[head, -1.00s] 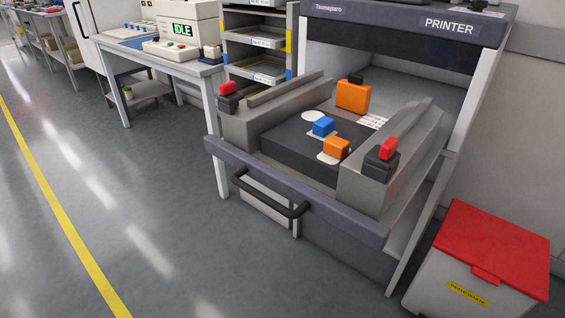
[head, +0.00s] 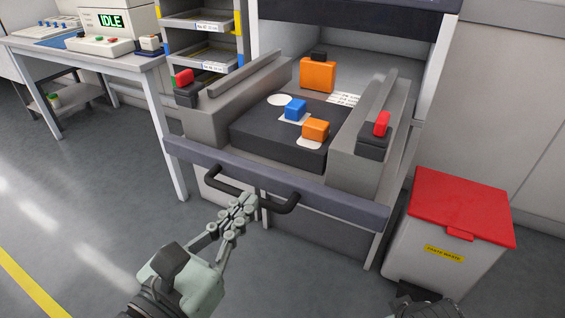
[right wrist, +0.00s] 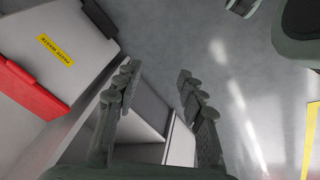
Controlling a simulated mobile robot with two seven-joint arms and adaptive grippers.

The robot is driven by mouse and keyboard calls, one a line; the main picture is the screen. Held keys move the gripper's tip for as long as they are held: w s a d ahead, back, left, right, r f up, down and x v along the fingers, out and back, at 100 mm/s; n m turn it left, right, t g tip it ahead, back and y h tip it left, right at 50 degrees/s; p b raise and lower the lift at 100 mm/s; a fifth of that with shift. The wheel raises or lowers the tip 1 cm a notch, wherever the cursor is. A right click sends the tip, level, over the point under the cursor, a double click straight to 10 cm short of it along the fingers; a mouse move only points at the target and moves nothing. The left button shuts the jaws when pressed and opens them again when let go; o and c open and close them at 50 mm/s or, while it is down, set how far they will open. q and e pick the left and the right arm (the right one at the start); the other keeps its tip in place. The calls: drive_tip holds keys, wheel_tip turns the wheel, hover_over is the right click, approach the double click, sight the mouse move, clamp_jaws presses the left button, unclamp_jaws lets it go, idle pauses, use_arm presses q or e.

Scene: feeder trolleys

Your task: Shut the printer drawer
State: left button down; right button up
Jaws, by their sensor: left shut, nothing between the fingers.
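The printer drawer (head: 330,199) stands pulled out from the printer (head: 405,4). Its front is a long purple-grey bar with a black handle (head: 230,188) below it. My left gripper (head: 247,205) comes in from the lower left, its fingers together and empty. Its fingertips overlap the handle in the head view; I cannot tell whether they touch it. My right gripper (right wrist: 157,78) is open and empty in the right wrist view. Only a dark piece of my right arm shows at the bottom edge of the head view.
On the drawer's dark plate are a blue block (head: 295,109) and orange blocks (head: 316,129). Red-capped blocks stand on both side rails. A red-lidded waste bin (head: 462,205) stands right of the drawer. A table (head: 150,66) is at left. Floor in front is free.

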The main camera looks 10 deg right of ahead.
sight(291, 150)
use_arm(q)
drive_tip(key=b+x, duration=0.1)
drive_tip(key=x, duration=1)
drive_tip(key=shift+w+d, duration=0.2)
drive_tip(key=shift+w, duration=0.1)
drive_tip(key=shift+w+d, duration=0.3)
drive_tip(key=shift+w, duration=0.15)
use_arm(e)
drive_tip(key=shift+d+v, duration=0.2)
drive_tip(key=shift+v, duration=0.8)
drive_tip(key=shift+d+v, duration=0.2)
drive_tip(key=shift+v, duration=0.75)
drive_tip(key=shift+r, duration=0.1)
